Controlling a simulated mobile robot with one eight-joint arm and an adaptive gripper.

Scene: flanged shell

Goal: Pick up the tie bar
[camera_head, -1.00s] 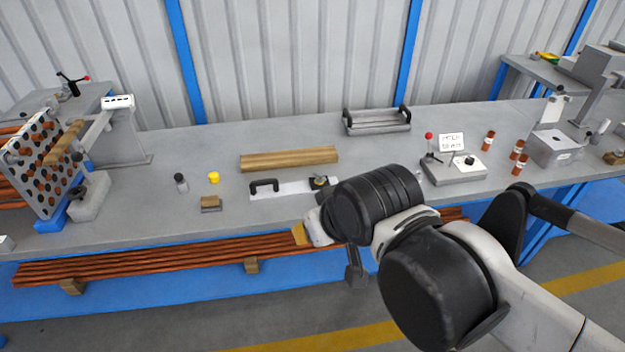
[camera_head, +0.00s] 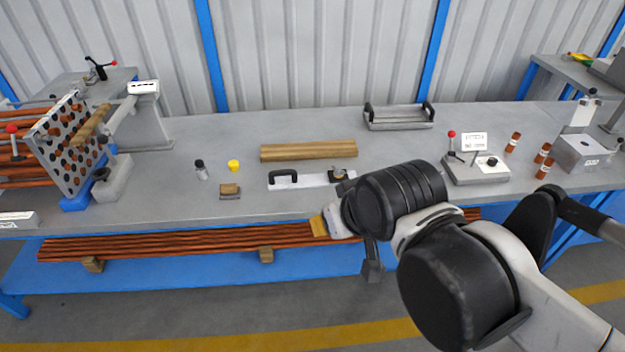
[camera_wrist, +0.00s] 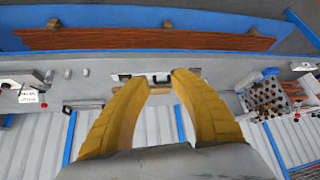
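A flat pale bar (camera_head: 313,180) with a black handle at its left end and a dark fitting with a round knob at its right end lies on the grey bench. It is the likeliest tie bar, but no label confirms this. My gripper (camera_head: 320,227) has yellow fingers and hangs near the bench's front edge, in front of the bar's right end in the picture. The wrist view shows both fingers of my gripper (camera_wrist: 168,77) apart, with nothing held between them. The pale bar shows partly there, near the fingertips (camera_wrist: 162,77).
A wooden block (camera_head: 308,150) lies behind the bar. A yellow cap (camera_head: 233,166), small bottle (camera_head: 201,170) and small block (camera_head: 230,191) stand left. A grey tray (camera_head: 398,118) and control box (camera_head: 475,168) are right. Copper-coloured tubes (camera_head: 180,243) lie below the bench front.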

